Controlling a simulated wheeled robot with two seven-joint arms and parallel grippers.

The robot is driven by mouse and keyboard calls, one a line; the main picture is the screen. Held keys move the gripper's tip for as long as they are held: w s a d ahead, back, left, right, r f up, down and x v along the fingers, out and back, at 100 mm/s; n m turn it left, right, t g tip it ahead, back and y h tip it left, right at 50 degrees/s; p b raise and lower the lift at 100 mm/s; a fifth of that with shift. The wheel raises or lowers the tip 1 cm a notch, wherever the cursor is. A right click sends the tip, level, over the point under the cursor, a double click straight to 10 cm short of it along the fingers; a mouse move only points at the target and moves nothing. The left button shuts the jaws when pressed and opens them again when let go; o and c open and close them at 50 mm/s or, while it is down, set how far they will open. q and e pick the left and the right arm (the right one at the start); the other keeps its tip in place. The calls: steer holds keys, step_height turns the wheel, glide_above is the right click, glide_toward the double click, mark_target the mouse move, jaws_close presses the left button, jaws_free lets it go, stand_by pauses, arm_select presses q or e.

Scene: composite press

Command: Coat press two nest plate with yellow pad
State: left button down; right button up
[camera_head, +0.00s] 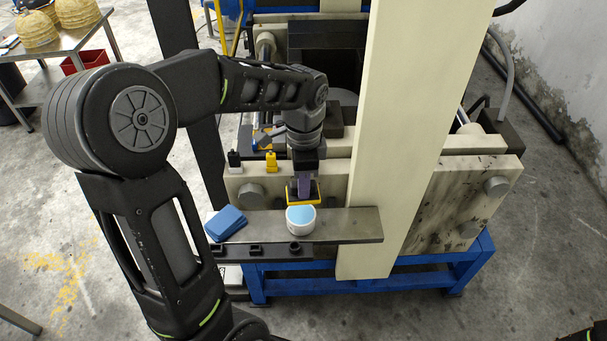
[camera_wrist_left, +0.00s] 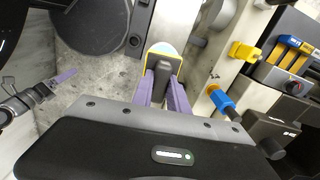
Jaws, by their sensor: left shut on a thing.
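My left gripper (camera_head: 304,190) is shut on the handle of the yellow pad (camera_head: 304,200). The pad is held just above and behind a white cup (camera_head: 301,222) with light blue contents, on the metal ledge of the press. I cannot tell if pad and cup touch. In the left wrist view the purple fingers (camera_wrist_left: 164,92) clasp the dark handle, with the pad's yellow edge (camera_wrist_left: 178,62) beyond. My right gripper (camera_wrist_left: 62,80) shows small at the left of that view; its opening is unclear. I cannot make out the nest plate for certain; the press interior is dark.
The ledge (camera_head: 350,226) also carries a blue block (camera_head: 226,223) left of the cup. A yellow-handled tool (camera_head: 271,161) stands behind. The broad beige press column (camera_head: 395,140) rises right of the gripper. A table (camera_head: 62,42) with yellowish domes stands at upper left.

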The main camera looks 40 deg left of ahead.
arm_select(q)
steer(key=shift+s+a, duration=0.2)
steer(key=shift+a, duration=0.25)
steer(key=shift+w+d+f, duration=0.15)
steer(key=shift+d, duration=0.05)
steer(key=shift+a+f+b, duration=0.1)
steer(key=shift+f+b, duration=0.7)
steer(key=shift+f, duration=0.05)
steer(key=shift+f+b, duration=1.6)
steer(key=shift+f, duration=0.45)
arm_select(e)
steer(key=shift+d+x, duration=0.15)
steer(key=shift+x, duration=0.9)
steer(key=shift+d+x, duration=0.15)
steer(key=shift+x, duration=0.95)
arm_select(q)
steer(key=shift+f+b, duration=0.35)
steer(key=shift+f, duration=0.25)
arm_select(e)
steer(key=shift+f, duration=0.45)
arm_select(q)
steer(key=shift+r, duration=0.15)
arm_select(e)
steer(key=shift+r, duration=0.1)
